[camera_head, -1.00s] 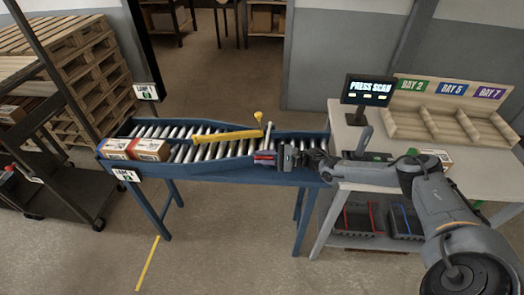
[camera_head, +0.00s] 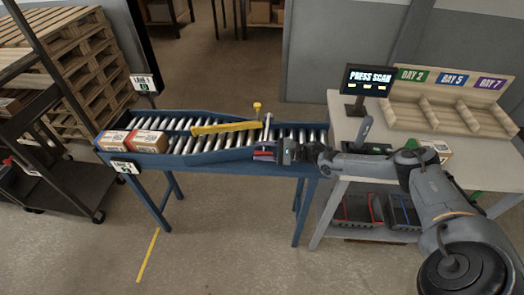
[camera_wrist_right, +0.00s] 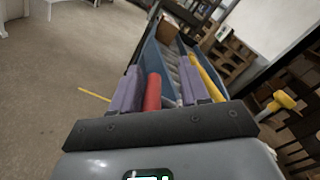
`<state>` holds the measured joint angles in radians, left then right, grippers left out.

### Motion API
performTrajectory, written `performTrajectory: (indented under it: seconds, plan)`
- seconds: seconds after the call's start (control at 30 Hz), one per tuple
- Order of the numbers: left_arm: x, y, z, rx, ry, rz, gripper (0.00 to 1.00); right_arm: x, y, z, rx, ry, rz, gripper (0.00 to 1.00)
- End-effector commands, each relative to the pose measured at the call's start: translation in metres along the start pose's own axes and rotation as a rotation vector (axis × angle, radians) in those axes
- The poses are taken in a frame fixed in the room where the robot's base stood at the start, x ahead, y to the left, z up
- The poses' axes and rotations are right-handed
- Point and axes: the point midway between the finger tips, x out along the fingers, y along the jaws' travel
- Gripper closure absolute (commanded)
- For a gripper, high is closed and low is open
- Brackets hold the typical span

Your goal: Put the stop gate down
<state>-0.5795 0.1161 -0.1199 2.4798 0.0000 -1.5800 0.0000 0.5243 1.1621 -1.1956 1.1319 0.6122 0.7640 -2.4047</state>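My right gripper (camera_head: 264,153) is at the near rail of the roller conveyor (camera_head: 210,156), toward its right end. In the right wrist view its two purple-grey fingers (camera_wrist_right: 160,90) stand apart. A red round bar (camera_wrist_right: 152,92) lies between them, closer to the left finger, with a gap to the right finger; I cannot tell whether it touches. This red bar may be the stop gate's handle; a bit of red also shows at the fingertips in the head view. My left gripper is not in view.
Two cartons (camera_head: 147,141) sit at the conveyor's left end. To the right is a grey table (camera_head: 350,110) with a scan screen (camera_head: 368,80) and a wooden bay rack (camera_head: 450,108). A dark cart and pallets (camera_head: 75,60) stand on the left.

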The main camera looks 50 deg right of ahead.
Motion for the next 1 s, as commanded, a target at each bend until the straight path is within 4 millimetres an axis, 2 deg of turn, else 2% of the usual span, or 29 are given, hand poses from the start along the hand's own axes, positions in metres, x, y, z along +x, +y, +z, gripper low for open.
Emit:
performTrajectory:
  seconds: [0.17, 0.6, 0.77, 1.0]
  plan:
    - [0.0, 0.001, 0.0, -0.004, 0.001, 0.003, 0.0, -0.008, 0.0, 0.0, -0.001, 0.001, 0.0, 0.56]
    - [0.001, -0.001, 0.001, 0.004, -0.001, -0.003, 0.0, -0.067, -0.001, -0.002, -0.001, 0.007, 0.0, 0.56]
    - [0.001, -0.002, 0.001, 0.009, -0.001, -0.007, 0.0, -0.076, -0.002, -0.002, -0.003, 0.008, -0.001, 0.56]
    - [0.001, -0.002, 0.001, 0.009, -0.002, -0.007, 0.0, -0.076, -0.002, -0.001, -0.002, 0.004, -0.002, 0.56]
